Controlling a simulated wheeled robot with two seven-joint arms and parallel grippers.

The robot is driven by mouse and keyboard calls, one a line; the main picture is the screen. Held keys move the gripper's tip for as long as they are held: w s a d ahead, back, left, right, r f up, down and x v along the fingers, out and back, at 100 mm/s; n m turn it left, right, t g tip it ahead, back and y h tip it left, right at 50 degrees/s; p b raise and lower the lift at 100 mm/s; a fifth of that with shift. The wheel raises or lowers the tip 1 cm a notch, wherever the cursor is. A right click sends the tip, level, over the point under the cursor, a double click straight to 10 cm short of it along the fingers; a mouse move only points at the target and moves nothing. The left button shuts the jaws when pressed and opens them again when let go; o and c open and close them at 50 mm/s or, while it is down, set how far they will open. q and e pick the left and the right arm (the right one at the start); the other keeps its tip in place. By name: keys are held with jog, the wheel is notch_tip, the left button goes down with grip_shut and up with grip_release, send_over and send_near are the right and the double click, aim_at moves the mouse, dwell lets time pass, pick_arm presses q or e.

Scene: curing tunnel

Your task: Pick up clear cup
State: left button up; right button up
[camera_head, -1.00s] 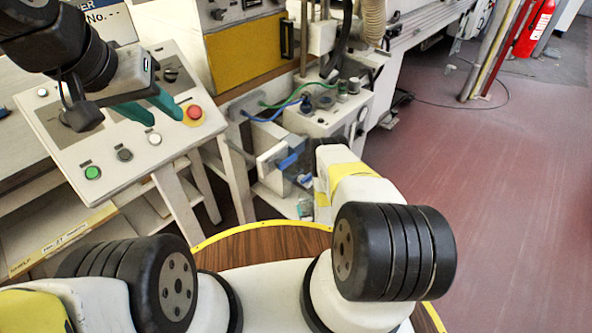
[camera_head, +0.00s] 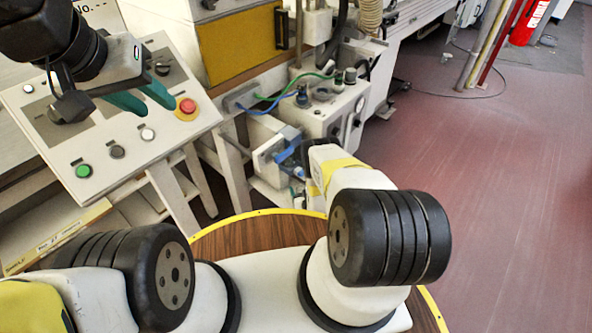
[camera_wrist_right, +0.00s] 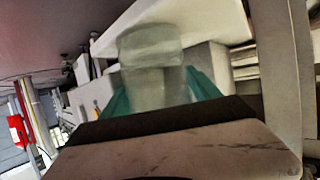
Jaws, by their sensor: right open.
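A clear cup (camera_wrist_right: 152,65) shows in the right wrist view, pale, greenish and see-through. It stands between the teal fingers of my right gripper (camera_wrist_right: 160,92), which is open. I cannot tell whether the fingers touch it; their tips are partly hidden behind the cup and the dark gripper body. I cannot make out the cup in the head view, where my right arm covers part of that area. My left gripper (camera_head: 160,106) is open and empty in the head view, its teal fingers over the control panel.
The sloped control panel (camera_head: 60,152) with a red button (camera_head: 187,105) lies under my left gripper. A grey-white box (camera_head: 335,112) with green and blue hoses stands centre. A wooden round top (camera_head: 255,238) with yellow edge is near me. Red floor (camera_head: 490,200) is clear at right.

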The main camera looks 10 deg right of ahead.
jog(key=shift+c, duration=0.2)
jog(key=c, duration=1.3)
jog(key=shift+r, duration=0.15)
